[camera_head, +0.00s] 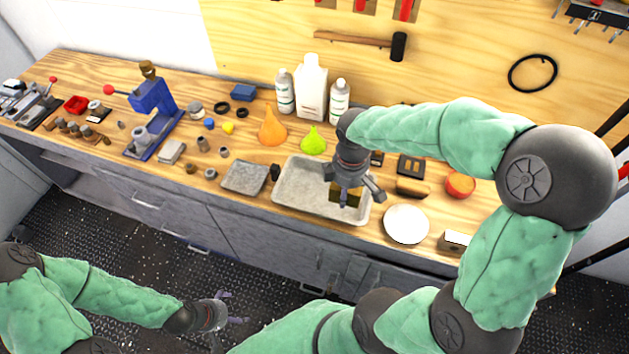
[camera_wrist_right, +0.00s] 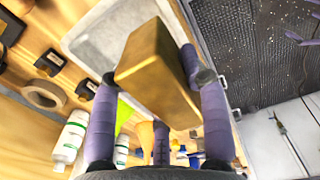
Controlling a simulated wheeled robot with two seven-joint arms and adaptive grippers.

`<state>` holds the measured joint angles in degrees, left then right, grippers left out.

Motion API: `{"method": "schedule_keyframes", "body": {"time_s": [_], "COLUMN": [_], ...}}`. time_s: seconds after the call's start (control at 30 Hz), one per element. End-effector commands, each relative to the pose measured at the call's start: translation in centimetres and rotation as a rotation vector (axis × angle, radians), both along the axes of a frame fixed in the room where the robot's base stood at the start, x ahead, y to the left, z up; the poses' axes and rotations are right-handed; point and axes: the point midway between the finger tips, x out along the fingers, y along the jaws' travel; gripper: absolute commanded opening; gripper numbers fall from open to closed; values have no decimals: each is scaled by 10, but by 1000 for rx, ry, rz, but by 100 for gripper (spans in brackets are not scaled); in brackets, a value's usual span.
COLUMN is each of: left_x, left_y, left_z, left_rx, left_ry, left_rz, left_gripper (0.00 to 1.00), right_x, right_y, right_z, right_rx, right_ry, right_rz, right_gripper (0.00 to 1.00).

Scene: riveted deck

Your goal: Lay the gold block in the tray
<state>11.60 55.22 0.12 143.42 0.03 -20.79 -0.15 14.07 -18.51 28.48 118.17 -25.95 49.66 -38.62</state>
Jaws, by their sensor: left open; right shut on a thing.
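The gold block (camera_head: 345,196) is held between the fingers of my right gripper (camera_head: 349,190), over the right part of the shallow grey tray (camera_head: 300,192). In the right wrist view the gold block (camera_wrist_right: 152,72) is tilted across the picture between the purple fingers, with the tray (camera_wrist_right: 112,32) behind it. I cannot tell exactly how high the block is above the tray floor. My left gripper (camera_head: 230,308) is open and empty, low over the dark floor in front of the bench.
A white plate (camera_head: 406,224) stands right of the tray, a smaller grey tray (camera_head: 244,177) left of it. An orange funnel (camera_head: 271,130), a green funnel (camera_head: 313,142) and white bottles (camera_head: 311,90) stand behind. A blue press (camera_head: 153,105) is farther left.

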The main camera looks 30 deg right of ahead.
Motion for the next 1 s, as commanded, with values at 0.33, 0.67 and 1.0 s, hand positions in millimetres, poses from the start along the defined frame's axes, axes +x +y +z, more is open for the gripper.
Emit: {"method": "schedule_keyframes", "body": {"time_s": [0.33,0.67,1.0], "left_x": [-1,0,0], "left_y": [0,0,0], "left_z": [-11,-26,-34], "left_rx": [0,0,0], "left_ry": [2,1,1], "left_rz": [-1,0,0], "left_gripper": [96,96,96], "right_x": [46,103,130], "right_y": [9,20,24], "right_z": [-23,-60,-90], "right_rx": [0,0,-1], "right_ry": [0,1,-2], "right_rz": [2,1,-1], "right_gripper": [0,0,0]}}
